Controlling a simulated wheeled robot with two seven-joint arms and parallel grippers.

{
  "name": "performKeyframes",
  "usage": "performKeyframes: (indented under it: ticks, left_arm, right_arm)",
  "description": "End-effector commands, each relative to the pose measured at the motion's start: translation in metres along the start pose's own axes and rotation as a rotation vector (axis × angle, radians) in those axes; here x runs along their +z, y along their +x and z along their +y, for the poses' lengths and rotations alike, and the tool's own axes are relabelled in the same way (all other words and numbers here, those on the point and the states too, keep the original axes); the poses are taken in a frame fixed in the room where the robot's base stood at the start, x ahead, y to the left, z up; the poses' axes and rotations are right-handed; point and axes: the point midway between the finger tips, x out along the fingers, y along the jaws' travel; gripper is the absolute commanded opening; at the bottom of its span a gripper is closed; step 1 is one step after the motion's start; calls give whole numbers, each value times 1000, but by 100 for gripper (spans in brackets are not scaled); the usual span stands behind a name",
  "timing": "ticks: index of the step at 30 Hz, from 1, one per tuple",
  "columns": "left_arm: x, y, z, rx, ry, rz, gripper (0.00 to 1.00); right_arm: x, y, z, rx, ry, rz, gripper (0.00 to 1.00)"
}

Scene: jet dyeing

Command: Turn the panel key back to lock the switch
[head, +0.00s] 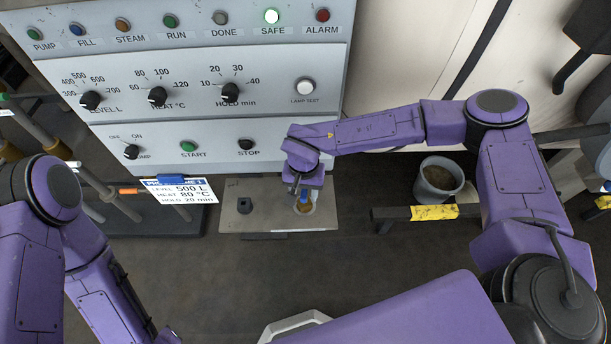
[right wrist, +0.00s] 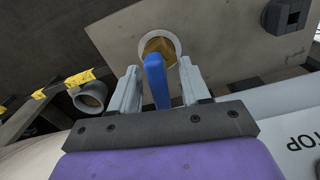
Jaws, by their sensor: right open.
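The blue panel key (head: 304,199) stands in a round brass lock with a pale ring on the grey switch plate (head: 262,223). In the right wrist view the key (right wrist: 157,82) projects from the brass lock (right wrist: 160,46) toward my gripper. My right gripper (head: 303,190) is over the lock in the head view. In the right wrist view its two fingers (right wrist: 159,72) are open, one on each side of the key, with small gaps beside it. The key's exact turn angle is hard to tell. My left gripper is out of view; only my left arm shows.
The control panel (head: 215,60) rises behind the plate, with its SAFE lamp (head: 271,16) lit. A dark square switch (head: 245,206) sits left of the lock. A placard (head: 181,190) stands left of the plate. A grey bucket (head: 438,180) is to the right.

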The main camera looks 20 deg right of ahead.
Motion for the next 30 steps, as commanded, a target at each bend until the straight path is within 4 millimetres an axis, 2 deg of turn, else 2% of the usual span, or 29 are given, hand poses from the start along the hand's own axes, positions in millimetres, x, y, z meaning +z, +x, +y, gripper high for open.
performKeyframes:
  ticks: [3,6,14,18,23,30]
  left_arm:
    - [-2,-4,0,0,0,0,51]
    - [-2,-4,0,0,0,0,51]
    - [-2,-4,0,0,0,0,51]
    - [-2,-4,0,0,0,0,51]
    - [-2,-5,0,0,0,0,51]
    - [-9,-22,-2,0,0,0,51]
  right_arm:
    - [0,15,0,0,2,-1,47]
    - [0,22,1,0,4,0,47]
    - [-1,24,2,0,5,1,47]
    - [-1,24,2,0,5,1,1]
    - [-1,23,2,0,0,1,0]
    - [-1,20,3,1,-142,1,0]
